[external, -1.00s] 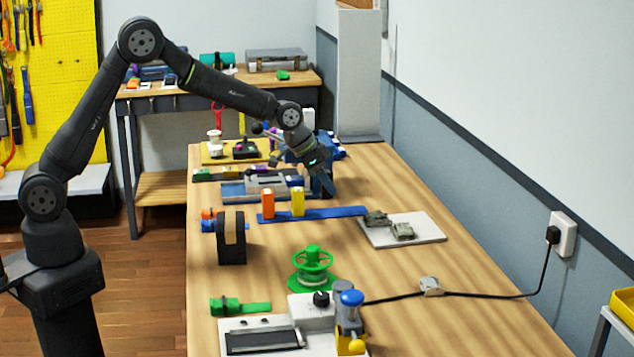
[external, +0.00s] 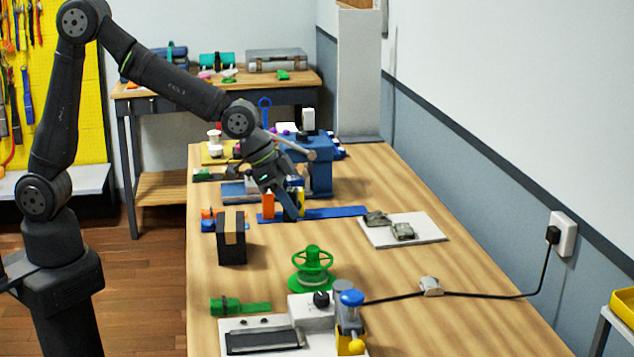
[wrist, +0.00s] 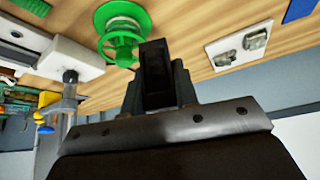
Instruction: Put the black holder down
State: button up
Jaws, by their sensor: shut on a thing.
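My gripper (external: 286,205) is shut and points down over the middle of the long bench. In the wrist view, a black block-like piece (wrist: 155,72), which I take for the black holder, sits between the grey fingers of my gripper. It looks held, with its lower part hidden by the hand. In the external view the held piece cannot be told apart from the dark fingers. The fingertips are beside the orange block (external: 268,205) and in front of the yellow block, close to the blue strip (external: 335,213); contact cannot be told.
A black box with a tan band (external: 231,240) stands left of my gripper. A green reel (external: 313,266) and a white machine (external: 312,312) are nearer the camera. A white board (external: 430,232) with grey parts lies to the right. Bare wood lies between these.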

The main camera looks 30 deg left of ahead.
jog(key=s+m, duration=0.1)
jog(key=s, duration=0.4)
jog(key=w+f, duration=0.2)
jog(key=w, duration=0.1)
jog(key=w+a+f, duration=0.1)
jog(key=w+f, duration=0.1)
jog(key=w, duration=0.2)
jog(key=w+f, duration=0.3)
jog(key=w, duration=0.1)
jog(key=shift+w+a+f, duration=0.1)
jog(key=shift+a, duration=0.2)
jog(key=shift+f, duration=1.95)
jog(key=shift+f, duration=0.1)
jog(key=o, duration=0.6)
jog(key=shift+f, duration=0.1)
jog(key=o, duration=0.4)
jog(key=shift+o, duration=0.2)
